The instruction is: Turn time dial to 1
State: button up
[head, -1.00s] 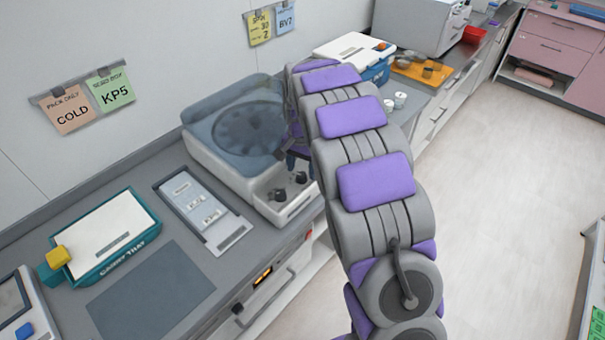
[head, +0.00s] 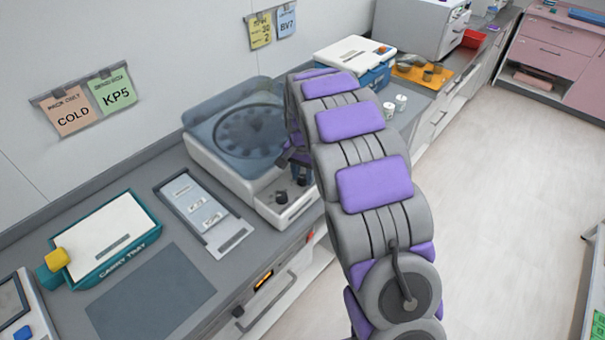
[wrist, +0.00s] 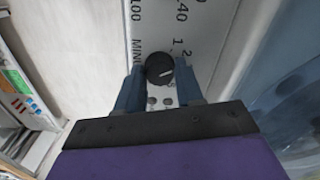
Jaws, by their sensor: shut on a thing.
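The time dial (wrist: 159,68) is a round black knob with a pale pointer line, on the light front panel of the centrifuge (head: 222,170). In the wrist view, "MIN" and the numbers 1 and 2 are printed by it. Its pointer line slants toward the picture's right; I cannot tell exactly which mark it meets. My gripper (wrist: 161,82) has its two blue fingers on either side of the dial, shut on it. In the head view, two dark knobs show on the centrifuge front, and my gripper (head: 296,160) is partly hidden by my arm.
The centrifuge's clear lid covers a round dark rotor. Left of it on the counter are a slide tray (head: 205,213), a teal carry tray (head: 110,240) and a grey mat (head: 150,295). Behind my arm stand a blue-and-white box (head: 357,55) and small white cups (head: 397,103). The floor at right is clear.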

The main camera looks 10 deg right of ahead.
jog(key=shift+c, duration=0.8)
jog(key=shift+n+p, duration=0.3)
jog(key=shift+p, duration=0.05)
jog(key=shift+n+p, duration=0.85)
jog(key=shift+n, duration=0.05)
jog(key=shift+a+n+p, duration=0.1)
jog(key=shift+n+p, duration=1.05)
jog(key=shift+n, duration=0.65)
jog(key=shift+f, duration=0.1)
jog(key=o, duration=1)
